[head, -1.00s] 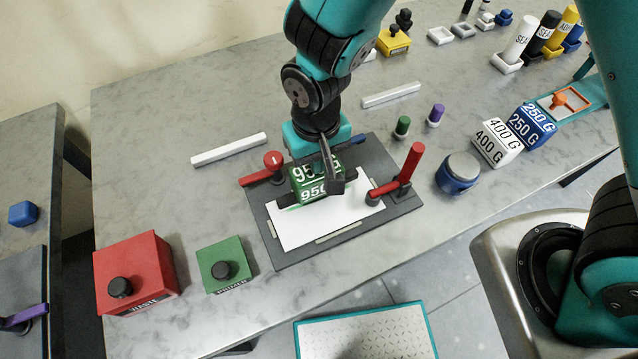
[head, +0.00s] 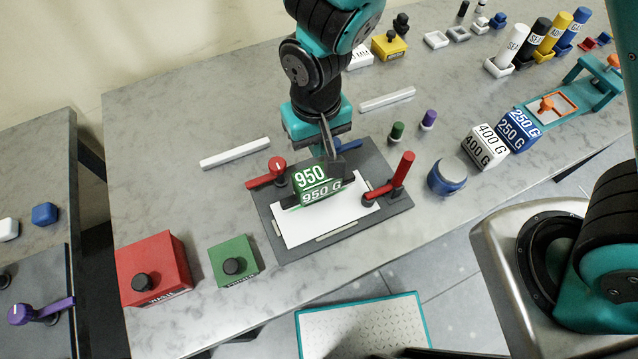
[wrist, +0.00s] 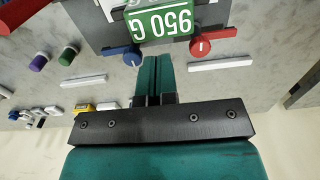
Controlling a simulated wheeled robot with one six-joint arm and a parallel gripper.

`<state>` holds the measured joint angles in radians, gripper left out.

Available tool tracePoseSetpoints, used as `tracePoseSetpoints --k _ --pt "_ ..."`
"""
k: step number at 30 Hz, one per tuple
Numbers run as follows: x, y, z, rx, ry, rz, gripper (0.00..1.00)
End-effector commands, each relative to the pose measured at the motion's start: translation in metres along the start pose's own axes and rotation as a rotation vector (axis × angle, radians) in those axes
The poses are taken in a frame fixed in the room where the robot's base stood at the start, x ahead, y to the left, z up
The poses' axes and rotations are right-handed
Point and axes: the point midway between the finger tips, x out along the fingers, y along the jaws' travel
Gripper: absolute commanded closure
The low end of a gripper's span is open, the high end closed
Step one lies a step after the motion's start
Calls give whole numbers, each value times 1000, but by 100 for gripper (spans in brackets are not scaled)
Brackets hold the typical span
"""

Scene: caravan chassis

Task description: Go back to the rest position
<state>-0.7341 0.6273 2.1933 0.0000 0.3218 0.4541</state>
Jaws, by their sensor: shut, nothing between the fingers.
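My gripper (head: 334,158) is above the far edge of the dark fixture plate (head: 290,247), just behind the green 950 G block (head: 318,182). In the wrist view my gripper (wrist: 153,62) has its two teal fingers together with nothing between them. The green block (wrist: 163,22) shows beyond the fingertips there, apart from them. The block sits on a white sheet (head: 300,230) on the plate. In the head view part of the fixture behind the block is hidden by my gripper.
Red levers (head: 400,178) and a red knob (head: 277,165) stand on the plate. A red box (head: 155,268) and a green box (head: 233,261) are at left. White 400 G (head: 485,148) and blue 250 G (head: 518,130) blocks are at right. Bare table lies at the back left.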

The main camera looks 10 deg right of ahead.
Motion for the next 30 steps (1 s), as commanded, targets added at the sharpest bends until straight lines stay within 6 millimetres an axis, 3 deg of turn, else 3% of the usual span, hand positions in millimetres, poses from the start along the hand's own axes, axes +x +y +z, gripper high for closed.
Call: tracePoseSetpoints --k 3,22,26,30 --pt "-9 0 0 0 0 0 100" --pt "-12 2 0 0 3 -10 100" --pt "-31 12 4 -14 8 -66 100" --pt "-67 32 24 -71 28 -169 100"
